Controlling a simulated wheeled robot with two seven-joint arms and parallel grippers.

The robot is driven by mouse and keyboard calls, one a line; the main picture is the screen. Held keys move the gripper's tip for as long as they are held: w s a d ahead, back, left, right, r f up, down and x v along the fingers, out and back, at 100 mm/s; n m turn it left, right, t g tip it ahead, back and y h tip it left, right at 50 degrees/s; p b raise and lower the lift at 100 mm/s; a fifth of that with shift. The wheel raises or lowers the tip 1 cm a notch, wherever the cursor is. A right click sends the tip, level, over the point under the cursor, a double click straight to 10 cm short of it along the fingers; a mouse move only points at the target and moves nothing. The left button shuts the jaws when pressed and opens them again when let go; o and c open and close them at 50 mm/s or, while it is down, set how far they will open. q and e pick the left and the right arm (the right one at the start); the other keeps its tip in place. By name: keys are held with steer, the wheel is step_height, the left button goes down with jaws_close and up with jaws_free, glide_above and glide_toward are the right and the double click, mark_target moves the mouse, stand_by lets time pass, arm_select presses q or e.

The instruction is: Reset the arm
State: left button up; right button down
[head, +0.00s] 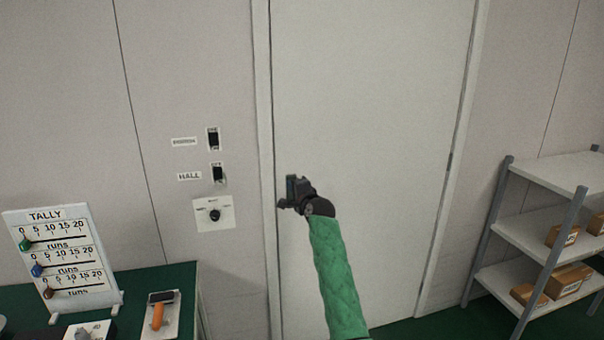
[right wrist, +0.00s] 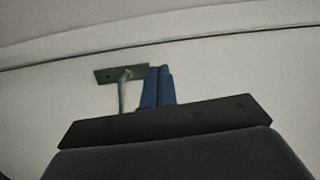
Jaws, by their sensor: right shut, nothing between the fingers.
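My right arm, in a green quilted sleeve, reaches up in the head view to the white door (head: 375,130). My right gripper (head: 292,188) is in front of the door's left edge. In the right wrist view its two blue fingers (right wrist: 160,72) are pressed together with nothing between them. Beside them, to the left, is a door handle (right wrist: 122,90) on a dark plate. I cannot tell whether the fingers touch it. In the head view the gripper largely hides the handle. My left gripper is in neither view.
Left of the door are two labelled switches (head: 213,139) (head: 218,173) and a dial panel (head: 214,214). A green table (head: 180,275) with a tally board (head: 62,260) and an orange-handled tool (head: 158,313) stands lower left. A shelf (head: 545,220) with boxes stands right.

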steer(key=s+d+f+n+g+h, duration=0.2)
steer(key=s+d+f+n+g, duration=0.3)
steer(key=s+f, duration=0.7)
steer(key=s+d+f+n+h, duration=0.35)
steer(key=s+d+f, duration=0.35)
steer(key=f, duration=0.9)
steer(key=s+d+f+n+g+h, duration=0.25)
steer(key=s+d+f+n, duration=0.3)
steer(key=s+f, duration=0.6)
steer(key=s+d+f+g, duration=0.2)
steer(key=s+f, duration=0.7)
steer(key=s, duration=0.5)
steer(key=s+d+f+g, duration=0.2)
steer(key=s+f, duration=0.7)
steer(key=s, duration=0.5)
steer(key=s+d+f+g, duration=0.3)
steer(key=s+f, duration=0.6)
steer(key=s, duration=0.5)
steer(key=shift+s+f+m, duration=0.15)
steer(key=shift+f+m, duration=0.1)
steer(key=shift+m, duration=0.15)
